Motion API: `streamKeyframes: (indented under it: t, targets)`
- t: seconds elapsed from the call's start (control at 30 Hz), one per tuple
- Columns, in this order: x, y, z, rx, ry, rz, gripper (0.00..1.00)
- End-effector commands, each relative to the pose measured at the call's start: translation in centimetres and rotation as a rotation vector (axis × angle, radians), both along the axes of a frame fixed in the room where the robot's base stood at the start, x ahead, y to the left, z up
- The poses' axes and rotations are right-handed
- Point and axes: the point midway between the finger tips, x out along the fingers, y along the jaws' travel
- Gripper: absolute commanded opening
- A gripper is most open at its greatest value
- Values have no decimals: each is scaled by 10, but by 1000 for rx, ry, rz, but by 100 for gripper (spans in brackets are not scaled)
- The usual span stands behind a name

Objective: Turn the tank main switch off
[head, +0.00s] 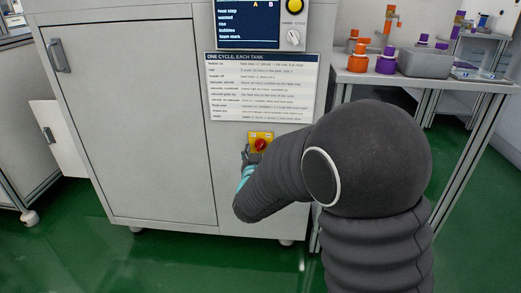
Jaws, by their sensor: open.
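The tank main switch (260,144) is a red rotary knob on a yellow plate, low on the front of the grey cabinet, below a printed instruction sheet. The knob's setting is too small to read. My gripper (248,156) is at the left and lower edge of the yellow plate, close to the red knob. My dark arm hides most of it, with a teal part showing. I cannot tell whether it touches the knob.
The cabinet (130,110) has a closed door with a handle at left. Above is a panel with a yellow button (295,5) and a white dial (293,37). A bench (400,80) at right holds orange and purple parts and a grey bin (424,62). Green floor is clear in front.

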Motion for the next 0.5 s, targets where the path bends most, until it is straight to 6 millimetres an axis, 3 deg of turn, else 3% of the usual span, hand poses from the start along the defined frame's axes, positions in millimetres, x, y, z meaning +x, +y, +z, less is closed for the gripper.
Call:
streamKeyframes:
  t: [0.43,0.47,0.5]
  targets:
    - [12,0,0,0,1,0,61]
    - [12,0,0,0,1,0,59]
    - [12,0,0,0,1,0,49]
